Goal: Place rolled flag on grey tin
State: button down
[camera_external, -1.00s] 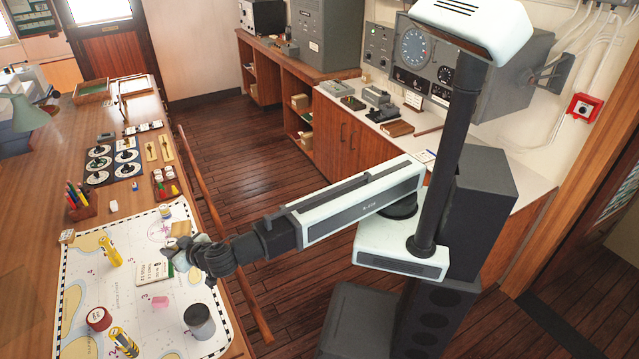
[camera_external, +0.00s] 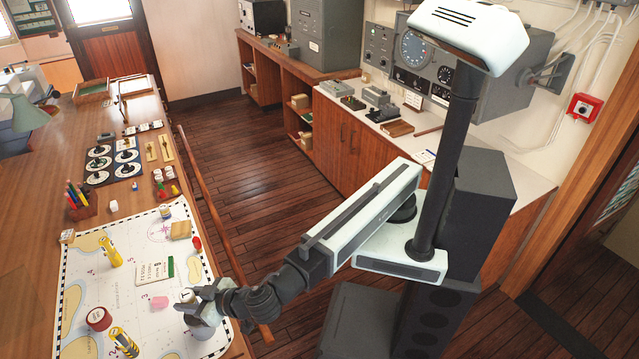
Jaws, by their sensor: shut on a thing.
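My gripper (camera_external: 205,306) is at the right front of the chart, directly over the grey tin (camera_external: 204,331) as seen from here. It is shut on a small whitish roll (camera_external: 188,296), taken to be the rolled flag, whose end shows at the jaws' left side. The fingers hide most of the roll and the tin's top. I cannot tell whether the roll touches the tin. The tin stands upright on the chart.
The chart (camera_external: 85,310) also bears yellow cylinders (camera_external: 110,250), a red-sided round tin (camera_external: 98,318), a pink block (camera_external: 159,302), a green-edged booklet (camera_external: 157,270) and a tan block (camera_external: 181,230). A wooden rail (camera_external: 205,205) runs along the table's right edge.

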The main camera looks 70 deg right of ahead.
notch_tip(320, 180, down, 4)
jog(key=b, duration=0.4)
jog(key=shift+f, duration=0.1)
jog(key=shift+r, duration=0.25)
jog(key=shift+f, duration=0.2)
jog(key=c, duration=1)
grip_release()
jog(key=shift+r, duration=0.1)
jog(key=shift+s+r+p, duration=0.2)
jog(key=shift+r+p, duration=0.1)
jog(key=shift+p, duration=0.05)
jog(key=p+v, duration=0.4)
jog(key=v, duration=0.7)
jog(key=shift+s, duration=0.35)
